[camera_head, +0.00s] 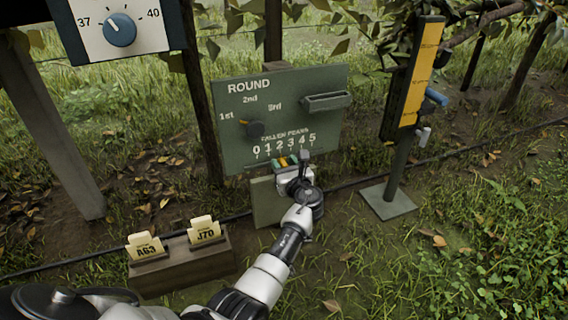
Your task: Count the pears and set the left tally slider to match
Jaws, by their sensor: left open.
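The green tally board (232,150) stands at the centre, marked "ROUND" with "1st", "2nd", "3rd" and, below, "FALLEN PEARS" over a scale 0 to 5. My left gripper (294,162) is open in front of the scale's right part, near the 3 and 4. It covers part of the area under the scale, so I cannot make out the slider or its setting. Small teal, yellow and orange pieces (283,162) show beside the gripper. A dark knob with an orange pointer (255,129) sits near "1st". I can make out no pear in the grass. My right gripper is out of view.
A wooden block (190,267) holds tags "A63" and "J70" at the lower left. A dial panel (120,30) marked 37 and 40 hangs at upper left. A yellow gauge board (421,75) stands on a post at right. A cable crosses the grass.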

